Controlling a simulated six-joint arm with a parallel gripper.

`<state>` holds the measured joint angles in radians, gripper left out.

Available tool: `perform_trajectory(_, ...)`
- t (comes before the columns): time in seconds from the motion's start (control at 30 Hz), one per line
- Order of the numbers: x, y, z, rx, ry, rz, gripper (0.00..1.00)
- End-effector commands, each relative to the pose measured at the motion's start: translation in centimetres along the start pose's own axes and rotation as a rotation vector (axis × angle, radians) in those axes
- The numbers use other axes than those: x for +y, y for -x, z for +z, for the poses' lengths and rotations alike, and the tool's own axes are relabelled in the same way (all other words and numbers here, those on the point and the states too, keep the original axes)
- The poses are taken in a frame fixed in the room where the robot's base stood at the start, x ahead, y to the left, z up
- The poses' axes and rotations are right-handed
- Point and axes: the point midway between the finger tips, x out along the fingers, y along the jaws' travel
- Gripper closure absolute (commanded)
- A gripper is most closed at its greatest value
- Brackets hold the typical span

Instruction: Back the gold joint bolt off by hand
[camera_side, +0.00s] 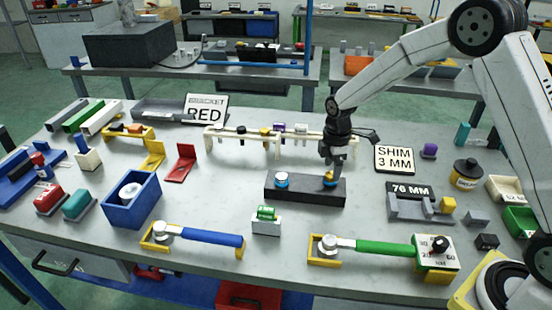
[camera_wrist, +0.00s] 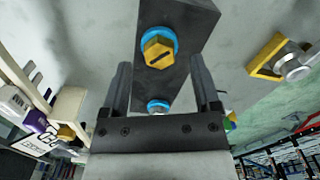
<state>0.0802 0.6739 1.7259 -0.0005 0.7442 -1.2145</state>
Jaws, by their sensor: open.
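A dark block (camera_side: 305,191) lies on the grey bench and carries two bolts with blue rings. The gold joint bolt (camera_side: 330,182) is at its right end, and a silver-topped bolt (camera_side: 281,180) is at its left end. My gripper (camera_side: 333,172) points down just over the gold bolt and partly hides it. The silver bolt (camera_wrist: 157,105) is partly hidden by the gripper body.
A cream rack (camera_side: 240,134) with several small parts stands behind the block. Green-handled (camera_side: 380,247) and blue-handled (camera_side: 205,236) wrenches lie in front on yellow stands. A small white block with a green part (camera_side: 266,222) stands in front. A "SHIM 3 MM" sign (camera_side: 394,159) is at right.

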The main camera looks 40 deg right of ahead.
Motion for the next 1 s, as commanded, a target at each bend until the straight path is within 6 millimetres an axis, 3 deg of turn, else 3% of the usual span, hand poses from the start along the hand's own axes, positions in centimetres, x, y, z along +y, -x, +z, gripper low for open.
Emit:
perform_trajectory(0.2, 0.0, 3.0, 0.0, 0.0, 0.0, 0.002, 0.21)
perform_trajectory(0.4, 0.0, 4.6, 0.1, 0.0, 0.0, 0.0, 0.21)
perform_trajectory(1.0, -0.7, 5.0, 0.1, 0.002, -0.042, 0.007, 0.21)
